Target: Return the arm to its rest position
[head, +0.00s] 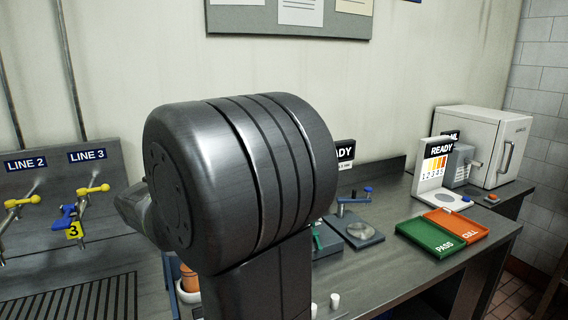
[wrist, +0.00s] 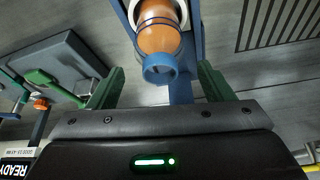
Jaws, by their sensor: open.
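My arm's large dark joint (head: 240,185) fills the middle of the head view and hides my gripper there. In the wrist view my gripper (wrist: 160,70) shows two green fingers, spread apart with nothing clamped between them. An orange bottle with a blue ring (wrist: 160,38) appears beyond and between the fingers. It sits in a white holder on a blue strip. Part of an orange thing, probably the same bottle, shows beside my arm in the head view (head: 188,278).
A white READY stand (head: 435,170) and a white cabinet (head: 490,145) are behind. Yellow valve handles (head: 92,189) for LINE 2 and LINE 3 are at left, one with a blue piece and tag 3.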

